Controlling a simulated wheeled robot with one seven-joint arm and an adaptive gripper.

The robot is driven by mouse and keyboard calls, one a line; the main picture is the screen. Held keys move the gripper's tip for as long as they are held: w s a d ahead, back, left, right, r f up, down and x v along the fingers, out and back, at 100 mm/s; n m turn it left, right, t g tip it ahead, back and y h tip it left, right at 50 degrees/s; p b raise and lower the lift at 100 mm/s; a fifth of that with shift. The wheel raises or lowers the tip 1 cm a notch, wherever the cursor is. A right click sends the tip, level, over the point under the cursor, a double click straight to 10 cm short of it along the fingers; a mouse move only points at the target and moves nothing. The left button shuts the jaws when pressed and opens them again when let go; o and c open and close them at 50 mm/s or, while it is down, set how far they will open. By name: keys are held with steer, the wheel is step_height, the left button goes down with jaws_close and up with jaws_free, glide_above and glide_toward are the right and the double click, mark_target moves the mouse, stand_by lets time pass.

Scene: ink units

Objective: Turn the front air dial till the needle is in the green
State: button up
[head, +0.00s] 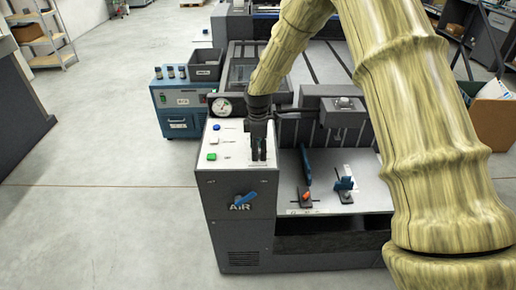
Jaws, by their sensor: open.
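The front air dial (245,199) is a blue handle on the dark front face of the cabinet, with the word AIR around it. The handle looks tilted, its right end higher. A round white gauge (221,106) stands at the back left of the cabinet's pale top. It has a green part on its face; the needle is too small to read. My gripper (258,158) points down over the right part of the pale top, above and behind the dial and apart from it. It is open and holds nothing that I can see.
Blue, white and green buttons (212,157) sit on the pale top (231,147) left of my gripper. A blue box (175,120) is behind left. The floor in front is clear.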

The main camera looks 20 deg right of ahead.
steer(key=shift+f, duration=0.15)
steer(key=c, duration=1)
steer(key=m, duration=0.5)
steer(key=shift+p, duration=0.35)
steer(key=o, duration=1)
